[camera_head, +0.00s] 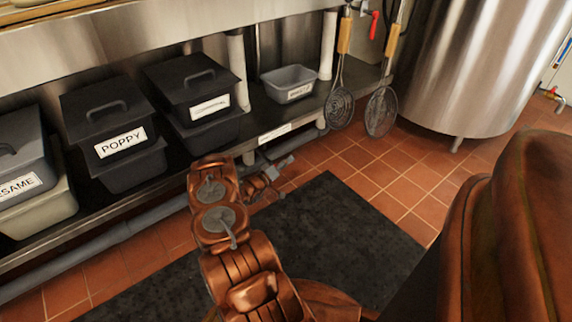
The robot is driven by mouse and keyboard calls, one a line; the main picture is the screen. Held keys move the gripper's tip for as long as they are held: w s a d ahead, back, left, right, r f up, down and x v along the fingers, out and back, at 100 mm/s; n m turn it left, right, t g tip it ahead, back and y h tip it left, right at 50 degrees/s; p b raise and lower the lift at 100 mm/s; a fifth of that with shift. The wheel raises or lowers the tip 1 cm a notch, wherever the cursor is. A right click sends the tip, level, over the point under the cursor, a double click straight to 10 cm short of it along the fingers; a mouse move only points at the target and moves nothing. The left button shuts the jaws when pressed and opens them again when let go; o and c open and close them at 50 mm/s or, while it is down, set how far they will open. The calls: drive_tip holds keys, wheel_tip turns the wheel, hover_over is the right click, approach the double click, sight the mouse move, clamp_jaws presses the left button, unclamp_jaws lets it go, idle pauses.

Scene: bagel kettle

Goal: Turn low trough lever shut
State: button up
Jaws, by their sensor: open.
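My gripper (281,166) is at the end of my copper-coloured arm, low beside the front edge of the steel under-shelf. It is small here and partly hidden by my own wrist, and its jaws are open. I cannot make out a lever at the jaws or tell whether they touch anything. A small brass valve with a reddish handle (553,96) is low at the far right. I cannot tell which of these, if either, is the trough lever.
Dark lidded bins, one labelled POPPY (118,160), and a small grey tub (289,84) stand on the shelf (262,118). Wire skimmers (381,112) hang near a large steel kettle (462,70). A dark mat (335,235) lies on the open tiled floor.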

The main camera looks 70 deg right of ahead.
clamp_jaws()
idle(0.3)
idle(0.4)
